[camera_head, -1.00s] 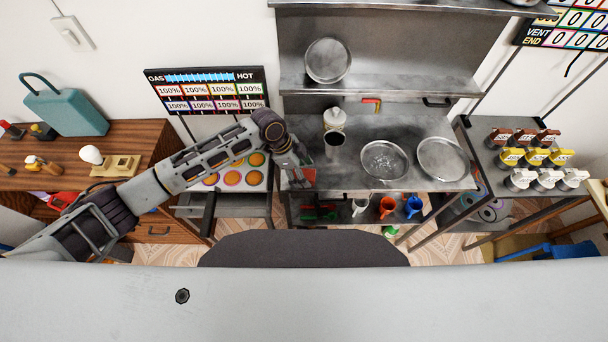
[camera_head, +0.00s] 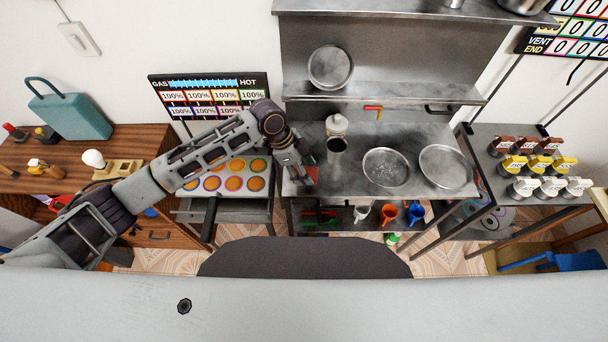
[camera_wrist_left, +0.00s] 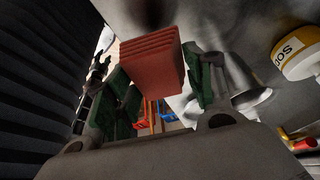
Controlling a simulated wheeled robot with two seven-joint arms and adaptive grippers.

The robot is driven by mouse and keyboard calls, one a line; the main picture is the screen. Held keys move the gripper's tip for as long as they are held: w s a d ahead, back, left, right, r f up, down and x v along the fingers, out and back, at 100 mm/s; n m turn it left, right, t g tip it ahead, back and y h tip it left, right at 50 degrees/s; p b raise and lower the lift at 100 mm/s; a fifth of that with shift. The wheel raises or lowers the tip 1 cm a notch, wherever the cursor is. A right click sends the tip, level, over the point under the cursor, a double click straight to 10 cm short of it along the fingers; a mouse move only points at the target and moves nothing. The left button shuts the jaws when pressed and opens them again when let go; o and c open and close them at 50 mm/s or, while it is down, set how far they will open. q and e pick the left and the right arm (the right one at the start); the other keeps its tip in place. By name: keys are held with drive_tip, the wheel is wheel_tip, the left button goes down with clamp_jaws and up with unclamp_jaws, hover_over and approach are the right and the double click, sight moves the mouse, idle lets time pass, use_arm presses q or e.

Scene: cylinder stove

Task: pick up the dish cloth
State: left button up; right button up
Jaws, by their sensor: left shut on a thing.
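The dish cloth is a folded, layered red cloth (camera_wrist_left: 152,62) held between the green finger pads in the left wrist view. A small part of the dish cloth shows beside the fingers in the head view (camera_head: 310,174). My left gripper (camera_head: 301,179) is shut on it at the left front part of the metal counter (camera_head: 345,182). My left gripper's green pads also show in the wrist view (camera_wrist_left: 160,93), on either side of the cloth. I cannot tell whether the cloth is clear of the counter. My right gripper is not in view.
Several coloured jugs (camera_head: 390,214) sit below the counter.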

sight(311, 171)
use_arm(q)
wheel_tip(311, 171, up, 4)
drive_tip(key=shift+r, duration=0.65)
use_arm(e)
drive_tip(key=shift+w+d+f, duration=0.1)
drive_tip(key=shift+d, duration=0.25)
